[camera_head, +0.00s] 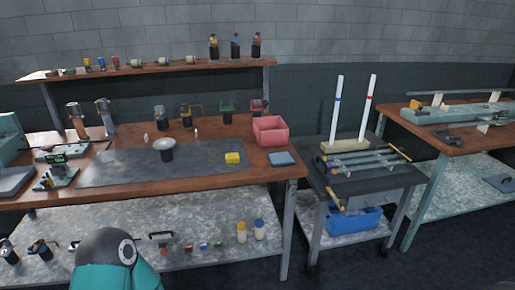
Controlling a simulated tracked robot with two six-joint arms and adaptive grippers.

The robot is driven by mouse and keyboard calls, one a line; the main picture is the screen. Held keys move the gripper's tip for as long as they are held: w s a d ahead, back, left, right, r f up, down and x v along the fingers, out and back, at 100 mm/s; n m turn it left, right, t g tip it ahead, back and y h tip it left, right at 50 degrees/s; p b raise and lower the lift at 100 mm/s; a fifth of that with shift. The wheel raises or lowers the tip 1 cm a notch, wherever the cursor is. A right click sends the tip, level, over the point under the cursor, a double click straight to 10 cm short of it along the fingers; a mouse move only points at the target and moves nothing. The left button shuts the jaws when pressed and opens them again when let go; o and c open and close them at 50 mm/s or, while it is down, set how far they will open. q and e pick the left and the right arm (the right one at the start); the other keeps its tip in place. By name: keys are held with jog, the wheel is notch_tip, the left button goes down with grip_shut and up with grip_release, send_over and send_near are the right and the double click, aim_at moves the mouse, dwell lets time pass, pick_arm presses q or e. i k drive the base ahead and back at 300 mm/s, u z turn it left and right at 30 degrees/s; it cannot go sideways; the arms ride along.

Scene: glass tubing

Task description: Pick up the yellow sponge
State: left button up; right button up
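The yellow sponge (232,158) is a small bright yellow block. It lies near the right end of the dark mat (120,172) on the wooden workbench. Nothing covers it. A teal and dark grey rounded part at the bottom left is a link of my own arm, well in front of and below the bench. Neither of my grippers shows in the head view.
A pink bin (270,130) and a blue-grey flat pad (282,159) are right of the sponge. A funnel-topped dark container (164,148) stands to its left. A cart (365,180) with glass tubes is further right. The mat around the sponge is clear.

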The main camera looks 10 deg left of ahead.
aim_at(231, 158)
jog(key=u, duration=0.35)
jog(key=i, duration=1.2)
jog(key=u, duration=0.75)
jog(key=k, duration=0.8)
jog(key=u, duration=0.15)
jog(key=i, duration=0.85)
jog(key=z, duration=0.05)
